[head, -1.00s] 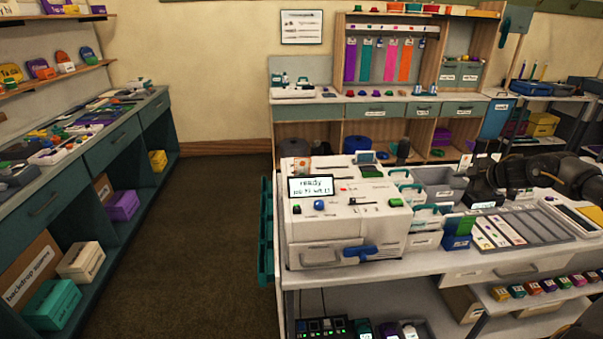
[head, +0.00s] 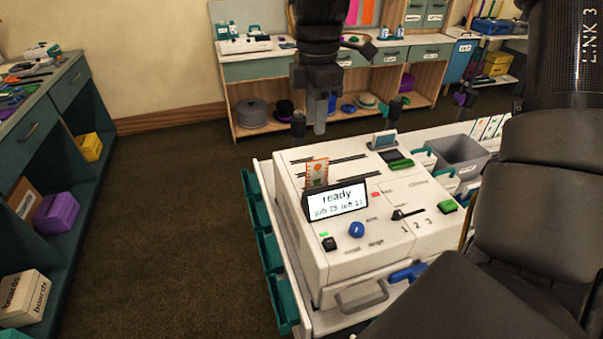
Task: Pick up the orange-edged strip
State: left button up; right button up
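My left gripper is not in view.
My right arm covers the lower right. Open floor lies left of the machine, before the teal side counter (head: 50,150).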

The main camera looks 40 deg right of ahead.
aim_at(318, 162)
jog(key=shift+s+f, duration=0.25)
jog(key=shift+s, duration=0.4)
jog(key=shift+a+f, duration=0.1)
jog(key=shift+f, duration=0.65)
notch_tip(318, 162, down, 8)
jog(key=p, duration=0.3)
jog(key=shift+r, duration=0.2)
jog(key=shift+d+f+p, duration=0.2)
jog(key=shift+f+p, duration=0.1)
jog(key=shift+f, duration=0.25)
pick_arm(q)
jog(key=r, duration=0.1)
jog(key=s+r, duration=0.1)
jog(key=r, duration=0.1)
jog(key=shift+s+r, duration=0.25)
pick_arm(e)
jog(key=shift+a, duration=0.1)
jog(key=shift+c, duration=0.7)
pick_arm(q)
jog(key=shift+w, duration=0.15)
pick_arm(e)
grip_shut()
